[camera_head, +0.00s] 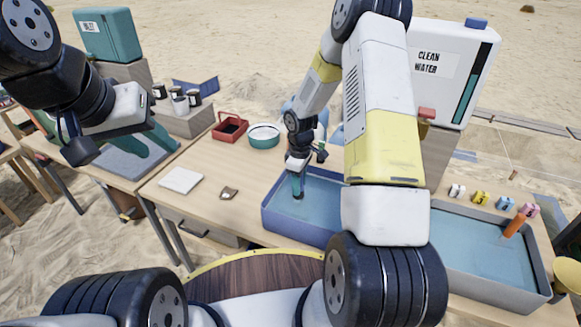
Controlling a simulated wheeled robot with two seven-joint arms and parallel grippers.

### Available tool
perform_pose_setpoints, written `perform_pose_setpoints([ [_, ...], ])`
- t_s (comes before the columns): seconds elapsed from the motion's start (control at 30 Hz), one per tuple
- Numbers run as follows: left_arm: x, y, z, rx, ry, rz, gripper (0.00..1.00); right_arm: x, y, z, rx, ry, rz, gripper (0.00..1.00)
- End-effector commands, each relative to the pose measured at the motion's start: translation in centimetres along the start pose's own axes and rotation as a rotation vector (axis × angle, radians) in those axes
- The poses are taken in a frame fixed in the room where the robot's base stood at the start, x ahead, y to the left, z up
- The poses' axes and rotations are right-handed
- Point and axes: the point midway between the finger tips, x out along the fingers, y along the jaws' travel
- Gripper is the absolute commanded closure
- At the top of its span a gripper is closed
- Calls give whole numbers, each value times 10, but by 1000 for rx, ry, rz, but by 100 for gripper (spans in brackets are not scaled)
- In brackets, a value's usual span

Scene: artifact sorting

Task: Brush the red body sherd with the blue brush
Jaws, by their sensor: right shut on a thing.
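A small reddish-brown sherd (229,193) lies flat on the table, right of a white square pad (181,180). I cannot tell for sure that it is the red body sherd. My right gripper (298,193) points down over the left blue basin (326,228), near its left end.
A red tray (230,127) and a round teal-rimmed bowl (264,136) stand at the back. The right basin (480,245) has an orange stick (515,226) leaning in it. Small coloured blocks (480,197) line its back edge. The clean water tank (445,70) stands behind. My right arm hides the middle.

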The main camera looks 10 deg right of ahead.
Motion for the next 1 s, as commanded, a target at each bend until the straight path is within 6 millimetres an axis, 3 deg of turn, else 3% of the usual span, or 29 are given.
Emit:
perform_pose_setpoints([
  [1.0,0,0,0,0,0,0,64,14,0,0,0,-1,0,100],
])
